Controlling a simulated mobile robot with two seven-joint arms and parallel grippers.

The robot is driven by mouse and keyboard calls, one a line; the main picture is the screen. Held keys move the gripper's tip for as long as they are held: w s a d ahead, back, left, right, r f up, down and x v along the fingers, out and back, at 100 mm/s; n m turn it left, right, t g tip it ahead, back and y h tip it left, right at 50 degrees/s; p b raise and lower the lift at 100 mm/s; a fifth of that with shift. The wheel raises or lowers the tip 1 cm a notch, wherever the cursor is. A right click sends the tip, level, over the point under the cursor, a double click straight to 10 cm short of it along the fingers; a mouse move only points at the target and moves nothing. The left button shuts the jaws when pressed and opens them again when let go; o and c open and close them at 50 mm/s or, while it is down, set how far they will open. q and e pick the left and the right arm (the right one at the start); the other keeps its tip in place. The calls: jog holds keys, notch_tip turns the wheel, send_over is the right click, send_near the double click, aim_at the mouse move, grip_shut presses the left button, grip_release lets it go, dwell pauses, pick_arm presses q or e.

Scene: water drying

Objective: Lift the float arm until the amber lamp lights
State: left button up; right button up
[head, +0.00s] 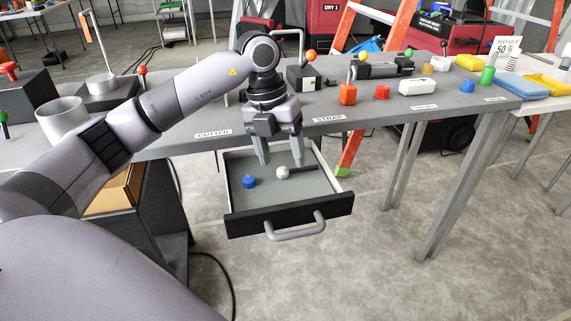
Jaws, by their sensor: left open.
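My left gripper (282,160) is open, pointing down over the open drawer (290,213) under the table edge. Its fingers are apart, with nothing seen held between them. In the drawer, a small white rounded piece (282,172) lies just below the fingertips, with a dark thin bar (304,178) beside it. I cannot tell whether these are the float arm. A dark box (303,78) with an orange ball (310,56) and a bent metal rod stands on the table behind the gripper. I cannot tell which thing is the amber lamp. My right gripper is not in view.
A blue knob-like piece (249,182) lies in the drawer's left part. The grey table (450,108) holds several small coloured blocks, a white case (418,86) and a blue tray (520,84) at right. Orange ladders stand behind.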

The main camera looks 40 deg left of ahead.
aim_at(285, 169)
pick_arm(q)
jog(key=shift+w+d+f, duration=0.1)
jog(key=shift+d+f, duration=0.05)
jog(key=shift+f, duration=0.6)
jog(key=shift+d+f, duration=0.15)
jog(key=shift+f, duration=0.6)
grip_shut()
